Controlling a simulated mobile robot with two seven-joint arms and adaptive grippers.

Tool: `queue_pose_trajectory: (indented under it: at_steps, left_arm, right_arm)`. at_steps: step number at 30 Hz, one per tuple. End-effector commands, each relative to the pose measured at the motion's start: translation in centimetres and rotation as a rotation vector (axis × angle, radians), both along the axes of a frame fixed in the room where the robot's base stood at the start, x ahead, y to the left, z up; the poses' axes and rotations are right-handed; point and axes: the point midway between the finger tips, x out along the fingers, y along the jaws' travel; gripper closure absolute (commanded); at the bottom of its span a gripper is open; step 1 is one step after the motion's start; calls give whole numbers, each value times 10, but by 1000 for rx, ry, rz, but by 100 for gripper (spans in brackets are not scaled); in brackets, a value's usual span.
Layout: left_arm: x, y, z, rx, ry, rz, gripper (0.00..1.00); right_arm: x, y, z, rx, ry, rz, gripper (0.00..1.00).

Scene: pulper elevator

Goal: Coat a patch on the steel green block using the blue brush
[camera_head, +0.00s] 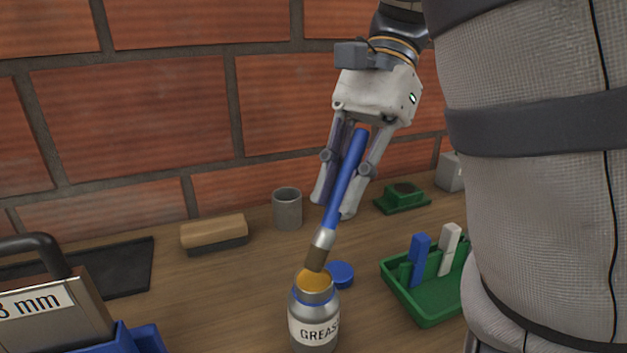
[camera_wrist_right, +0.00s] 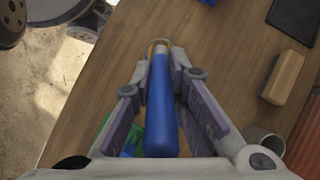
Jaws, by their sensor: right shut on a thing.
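My right gripper (camera_head: 333,206) is shut on the blue brush (camera_head: 347,180), holding it tilted with its brown bristles (camera_head: 316,260) pointing down. The bristle end is at the mouth of the open grease jar (camera_head: 313,325), which shows orange-yellow grease; I cannot tell if they touch. The right wrist view shows the blue handle (camera_wrist_right: 161,110) between the fingers, hiding most of the jar. A green block (camera_head: 390,205) with a dark patch on top sits at the back right, apart from the gripper. I cannot tell if it is steel. My left gripper is out of view.
A blue lid (camera_head: 341,275) lies behind the jar. A green tray (camera_head: 429,317) with blue and white upright pieces stands right. A grey cup (camera_head: 287,209), a wooden-topped block (camera_head: 214,232) and a dark plate (camera_head: 118,275) are left. A brick wall (camera_head: 140,115) closes the back.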

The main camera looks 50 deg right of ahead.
Motion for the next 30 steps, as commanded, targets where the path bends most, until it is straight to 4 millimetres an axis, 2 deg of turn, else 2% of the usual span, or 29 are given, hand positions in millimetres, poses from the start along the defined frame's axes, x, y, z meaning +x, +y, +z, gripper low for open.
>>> queue_pose_trajectory:
  at_steps: [30]
  left_arm:
    - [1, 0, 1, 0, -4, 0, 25]
  right_arm:
    - [0, 0, -12, 0, 0, 0, 100]
